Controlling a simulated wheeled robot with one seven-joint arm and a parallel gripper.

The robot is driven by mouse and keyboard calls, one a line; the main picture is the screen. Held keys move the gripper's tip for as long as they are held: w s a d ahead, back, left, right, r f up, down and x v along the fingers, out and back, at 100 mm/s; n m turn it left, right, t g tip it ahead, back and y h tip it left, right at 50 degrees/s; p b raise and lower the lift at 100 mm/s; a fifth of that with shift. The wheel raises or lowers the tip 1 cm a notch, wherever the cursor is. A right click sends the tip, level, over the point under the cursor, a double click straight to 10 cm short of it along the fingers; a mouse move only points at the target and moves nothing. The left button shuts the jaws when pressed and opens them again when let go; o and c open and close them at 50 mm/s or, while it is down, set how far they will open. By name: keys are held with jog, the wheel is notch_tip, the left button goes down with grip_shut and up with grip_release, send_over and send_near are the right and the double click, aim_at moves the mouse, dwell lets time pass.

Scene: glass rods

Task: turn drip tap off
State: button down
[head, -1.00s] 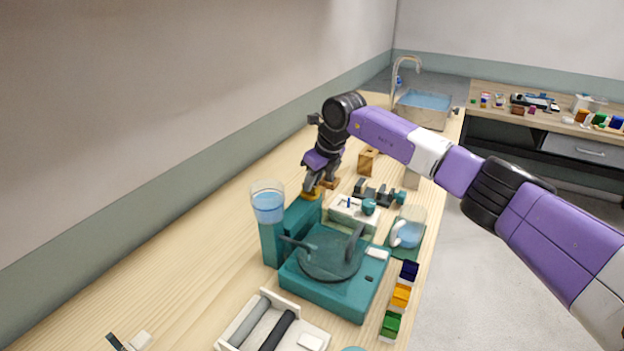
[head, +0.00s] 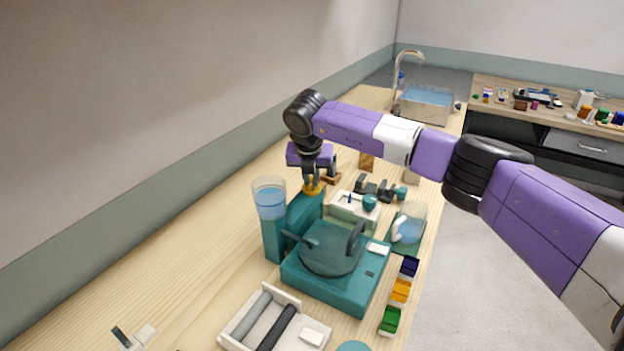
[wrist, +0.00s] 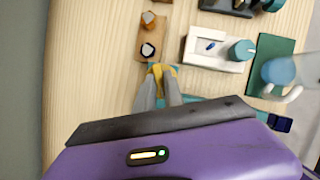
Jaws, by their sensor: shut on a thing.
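The teal machine (head: 330,285) stands on the bench with a clear cup of blue water (head: 270,200) on its back-left post. A yellow tap handle (head: 316,191) sits at the far end of its teal housing. My gripper (head: 312,185) points down onto this handle. In the wrist view my gripper (wrist: 160,76) has its grey fingers closed around the yellow handle (wrist: 168,70). The fingers hide part of the handle, and its exact angle is hard to read.
A white box with a teal knob (head: 369,202) stands just right of my gripper. A wooden block with holes (wrist: 150,38) is close behind it. A glass jug (head: 408,226) stands on a green mat at the right. Coloured blocks (head: 400,291) line the front edge.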

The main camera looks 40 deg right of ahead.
jog(key=shift+w+m+g+h+b, duration=0.15)
jog(key=shift+m+g+h, duration=0.2)
jog(key=shift+m, duration=0.8)
jog(key=shift+m+g+h+b, duration=0.15)
jog(key=shift+m+g, duration=0.3)
jog(key=shift+m, duration=0.7)
jog(key=c, duration=1.4)
grip_release()
jog(key=shift+c, duration=0.2)
jog(key=shift+a+r, duration=0.1)
jog(key=b+v, duration=0.1)
jog(key=v, duration=0.6)
jog(key=shift+r, duration=0.35)
